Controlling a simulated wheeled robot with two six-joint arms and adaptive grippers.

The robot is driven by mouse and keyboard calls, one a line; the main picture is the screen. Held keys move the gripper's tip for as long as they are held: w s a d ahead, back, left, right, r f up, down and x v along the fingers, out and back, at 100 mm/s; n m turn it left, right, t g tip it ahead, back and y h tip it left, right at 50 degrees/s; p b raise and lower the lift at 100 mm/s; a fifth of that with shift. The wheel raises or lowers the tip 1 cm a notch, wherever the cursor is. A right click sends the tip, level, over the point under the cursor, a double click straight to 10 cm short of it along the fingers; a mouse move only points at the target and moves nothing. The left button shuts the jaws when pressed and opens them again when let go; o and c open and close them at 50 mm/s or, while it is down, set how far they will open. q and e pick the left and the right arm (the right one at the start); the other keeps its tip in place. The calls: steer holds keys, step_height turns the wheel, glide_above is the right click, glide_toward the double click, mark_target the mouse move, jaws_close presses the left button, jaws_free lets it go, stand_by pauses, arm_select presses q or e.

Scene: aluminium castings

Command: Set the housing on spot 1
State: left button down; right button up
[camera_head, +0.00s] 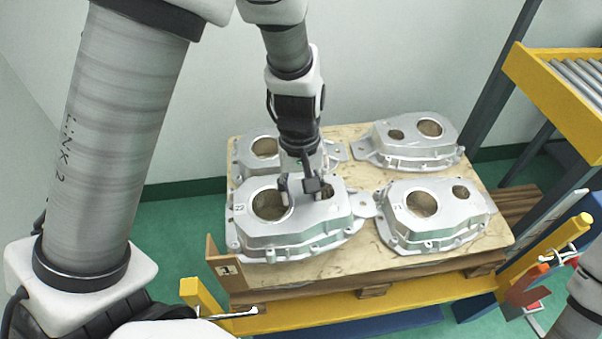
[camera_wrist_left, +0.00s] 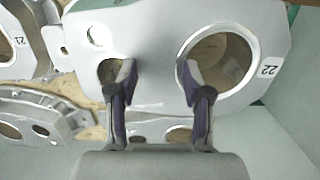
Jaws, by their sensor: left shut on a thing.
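The housing (camera_head: 300,228) is a grey aluminium casting with a large round opening and a smaller one. It is at the front left of the wooden board, just behind the sign marked 1 (camera_head: 225,269). My left gripper (camera_head: 303,193) is over it, shut on the web between the two openings. In the left wrist view the gripper (camera_wrist_left: 158,85) has one finger at each opening of the housing (camera_wrist_left: 150,45), which bears the number 22. I cannot tell whether the housing's underside touches the board. My right gripper is not in view.
Three other housings are on the board (camera_head: 370,262): one behind left (camera_head: 245,160), one back right (camera_head: 415,150), one front right (camera_head: 437,215). The held housing is close to the rear left one. A yellow roller conveyor (camera_head: 570,80) stands at the right.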

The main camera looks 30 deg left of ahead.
mark_target(300, 192)
arm_select(q)
step_height(300, 192, down, 7)
steer(key=shift+r+b, duration=0.1)
steer(key=shift+b, duration=0.65)
steer(key=shift+s, duration=0.1)
steer(key=shift+c, duration=2.4)
jaws_free()
steer(key=r+p, duration=0.1)
steer(key=r, duration=0.2)
steer(key=r+p, duration=0.1)
steer(key=r, duration=0.3)
steer(key=w+r+p, duration=0.1)
steer(key=r, duration=0.3)
steer(key=shift+a+r, duration=0.2)
steer(key=shift+a, duration=0.15)
steer(key=shift+r, duration=0.3)
steer(key=shift+w, duration=0.1)
